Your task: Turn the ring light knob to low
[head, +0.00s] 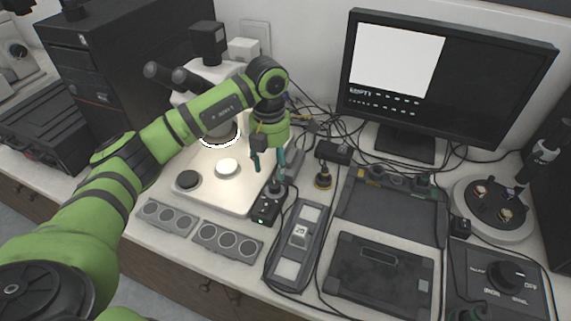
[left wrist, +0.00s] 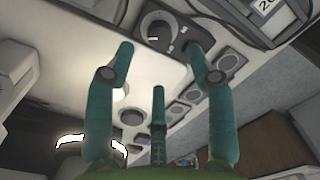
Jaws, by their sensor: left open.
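The ring light control box (head: 264,209) is a small black box with a green lamp, on the bench at the front right corner of the microscope base. Its round dark knob (head: 276,189) is on top. In the left wrist view the knob (left wrist: 159,29) shows a short white mark, but I cannot read any setting. My left gripper (head: 268,172) points down above and slightly behind the box. In the left wrist view its teal fingers (left wrist: 161,60) are spread, empty and apart from the knob. My right gripper is not in view.
The microscope base (head: 211,190) with its lit ring stands left of the box. Two grey holders (head: 228,241) lie in front. A tray with a numbered block (head: 299,234) is close on the right. Cables and a monitor (head: 440,80) are behind.

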